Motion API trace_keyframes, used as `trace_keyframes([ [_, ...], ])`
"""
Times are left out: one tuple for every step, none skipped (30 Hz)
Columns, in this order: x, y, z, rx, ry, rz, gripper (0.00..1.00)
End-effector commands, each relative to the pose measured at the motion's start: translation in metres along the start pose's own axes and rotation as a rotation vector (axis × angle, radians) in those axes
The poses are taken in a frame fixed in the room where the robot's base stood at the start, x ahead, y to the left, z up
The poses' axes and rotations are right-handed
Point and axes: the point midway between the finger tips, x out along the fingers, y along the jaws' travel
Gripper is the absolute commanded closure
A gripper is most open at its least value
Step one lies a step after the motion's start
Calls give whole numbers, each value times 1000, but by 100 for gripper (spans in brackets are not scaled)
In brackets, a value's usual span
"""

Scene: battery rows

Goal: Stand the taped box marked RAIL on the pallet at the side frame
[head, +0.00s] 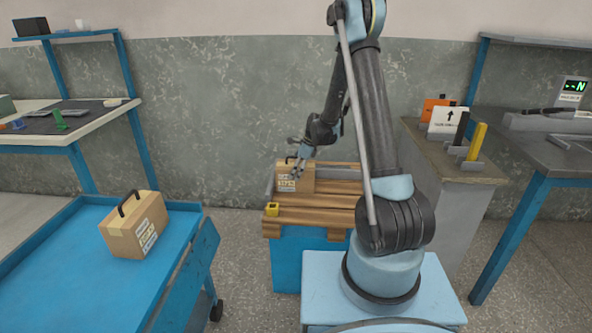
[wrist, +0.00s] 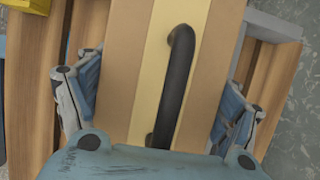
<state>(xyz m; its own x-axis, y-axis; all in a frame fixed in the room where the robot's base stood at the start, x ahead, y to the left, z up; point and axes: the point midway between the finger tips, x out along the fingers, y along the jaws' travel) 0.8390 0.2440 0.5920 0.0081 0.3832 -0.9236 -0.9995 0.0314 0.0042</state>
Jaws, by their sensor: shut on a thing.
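A tan cardboard box (head: 307,184) with a black handle, a yellow tape strip and white labels stands upright on the wooden pallet (head: 315,216). Its lettering is too small to read. My gripper (head: 300,162) is over it from above. In the wrist view, the fingers are on both sides of the box (wrist: 118,60), with the handle running between them, and the gripper is shut on the box. A grey frame piece (head: 340,173) lies along the pallet behind and right of the box. Whether the box touches it cannot be told.
A second handled box (head: 137,226) sits on the blue cart (head: 60,260) at the left. A yellow block (head: 272,209) is at the pallet's front left corner. A bench with a sign (head: 447,121) and upright bars stands at the right.

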Motion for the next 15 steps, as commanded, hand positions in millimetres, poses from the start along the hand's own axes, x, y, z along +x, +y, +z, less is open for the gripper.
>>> trace_keyframes([
  [0, 0, 0, 0, -1, 0, 84],
  [0, 0, 0, 0, -1, 0, 84],
  [0, 0, 0, 0, -1, 0, 84],
  [0, 0, 0, 0, -1, 0, 84],
  [0, 0, 0, 0, -1, 0, 84],
  [0, 0, 0, 0, -1, 0, 84],
  [1, 0, 0, 0, 0, 0, 15],
  [0, 0, 0, 0, 0, 0, 8],
  [0, 0, 0, 0, 0, 0, 0],
  [0, 0, 0, 0, 0, 0, 0],
  [0, 0, 0, 0, 0, 0, 0],
  [0, 0, 0, 0, 0, 0, 0],
  [0, 0, 0, 0, 0, 0, 0],
  [0, 0, 0, 0, 0, 0, 0],
  [0, 0, 0, 0, 0, 0, 0],
])
